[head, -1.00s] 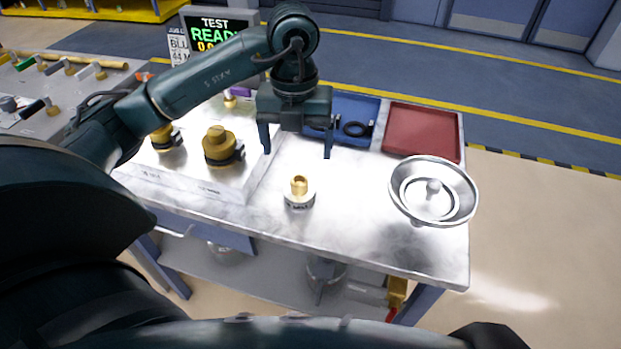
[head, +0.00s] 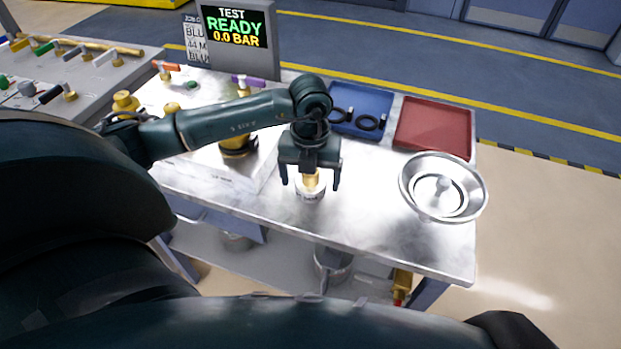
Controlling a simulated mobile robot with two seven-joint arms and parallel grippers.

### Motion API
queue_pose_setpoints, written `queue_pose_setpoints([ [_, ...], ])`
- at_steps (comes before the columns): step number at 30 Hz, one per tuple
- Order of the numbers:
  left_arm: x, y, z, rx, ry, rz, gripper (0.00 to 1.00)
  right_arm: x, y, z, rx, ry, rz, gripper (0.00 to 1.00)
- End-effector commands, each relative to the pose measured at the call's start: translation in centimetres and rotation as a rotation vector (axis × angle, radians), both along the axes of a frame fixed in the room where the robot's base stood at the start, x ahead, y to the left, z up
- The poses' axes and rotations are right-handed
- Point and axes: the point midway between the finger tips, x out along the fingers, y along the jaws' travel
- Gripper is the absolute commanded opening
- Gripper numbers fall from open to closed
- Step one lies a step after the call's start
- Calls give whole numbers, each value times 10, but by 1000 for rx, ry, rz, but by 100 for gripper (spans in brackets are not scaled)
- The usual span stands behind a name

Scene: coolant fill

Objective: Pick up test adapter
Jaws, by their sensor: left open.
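The test adapter (head: 309,193), a small piece with a brass top and a pale lower part with dark lettering, stands upright on the metal bench top (head: 375,225). My left gripper (head: 310,186) points down over it and is open. One finger is on each side of the adapter, with a visible gap on both sides in this view. The gripper's body hides part of the brass top. I cannot tell exactly how far the fingertips are above the bench. My right gripper is not in view.
A round metal bowl (head: 412,190) stands at the right. A red tray (head: 434,128) and a blue tray (head: 376,101) with black rings lie at the back. A brass fitting (head: 238,146) stands left, partly behind my arm. A display (head: 238,29) reads "TEST READY 0.0 BAR".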

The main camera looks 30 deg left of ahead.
Motion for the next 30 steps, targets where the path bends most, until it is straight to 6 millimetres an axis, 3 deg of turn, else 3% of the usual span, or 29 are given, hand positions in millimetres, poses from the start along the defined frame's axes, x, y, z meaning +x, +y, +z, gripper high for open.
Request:
queue_pose_setpoints([
  [4, 0, 0, 0, 0, 0, 0, 84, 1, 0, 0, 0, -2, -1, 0],
  [23, 0, 0, 1, -1, 0, 0, 33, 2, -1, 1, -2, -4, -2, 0],
  [30, 1, 0, 3, -1, -2, 0, 33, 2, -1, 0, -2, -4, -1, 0],
])
